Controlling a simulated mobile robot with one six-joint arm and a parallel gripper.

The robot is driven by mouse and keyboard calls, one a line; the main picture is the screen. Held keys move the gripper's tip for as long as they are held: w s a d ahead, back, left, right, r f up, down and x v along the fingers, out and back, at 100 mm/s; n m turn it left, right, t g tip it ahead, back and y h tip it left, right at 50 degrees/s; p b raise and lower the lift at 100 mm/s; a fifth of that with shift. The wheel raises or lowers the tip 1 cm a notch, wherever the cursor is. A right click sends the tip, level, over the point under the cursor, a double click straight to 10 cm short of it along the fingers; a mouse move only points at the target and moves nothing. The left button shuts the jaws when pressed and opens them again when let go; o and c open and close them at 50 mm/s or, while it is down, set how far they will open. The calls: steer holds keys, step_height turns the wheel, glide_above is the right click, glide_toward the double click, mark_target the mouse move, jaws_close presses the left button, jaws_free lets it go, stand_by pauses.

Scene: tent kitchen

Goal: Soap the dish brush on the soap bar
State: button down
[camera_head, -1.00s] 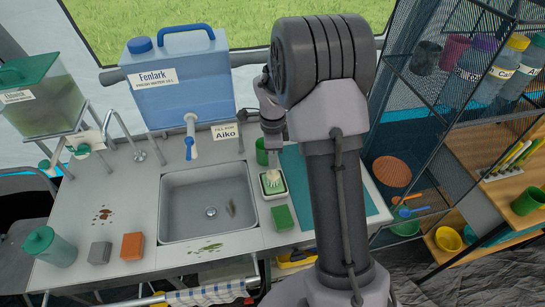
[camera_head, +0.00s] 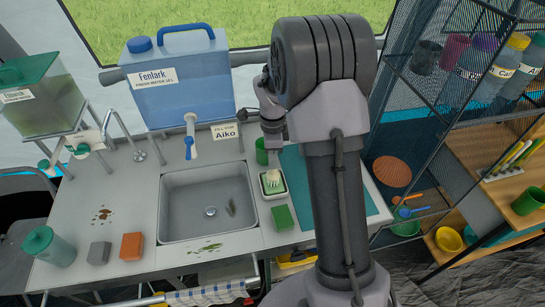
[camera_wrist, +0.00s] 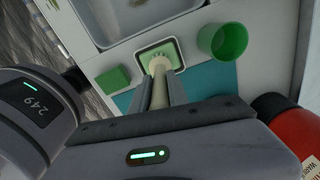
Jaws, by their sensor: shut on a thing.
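My gripper (camera_wrist: 160,92) is shut on the pale handle of the dish brush (camera_wrist: 159,66), seen in the wrist view. The brush head is over the green soap bar (camera_wrist: 147,55) in its white-rimmed dish; whether the bristles touch the soap I cannot tell. In the head view the brush (camera_head: 272,179) shows as a pale shape over the soap dish (camera_head: 281,193), right of the sink. The gripper's fingers are mostly hidden behind my arm in the head view.
A green cup (camera_head: 262,151) stands just behind the soap dish and a green sponge (camera_head: 282,217) lies in front. The sink (camera_head: 207,206) is to the left, a teal mat (camera_head: 293,165) to the right. A red cylinder (camera_wrist: 283,117) is near my gripper in the wrist view.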

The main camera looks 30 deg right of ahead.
step_height(320, 180, up, 7)
steer(key=p, duration=0.4)
steer(key=shift+p, duration=0.4)
steer(key=shift+f, duration=0.1)
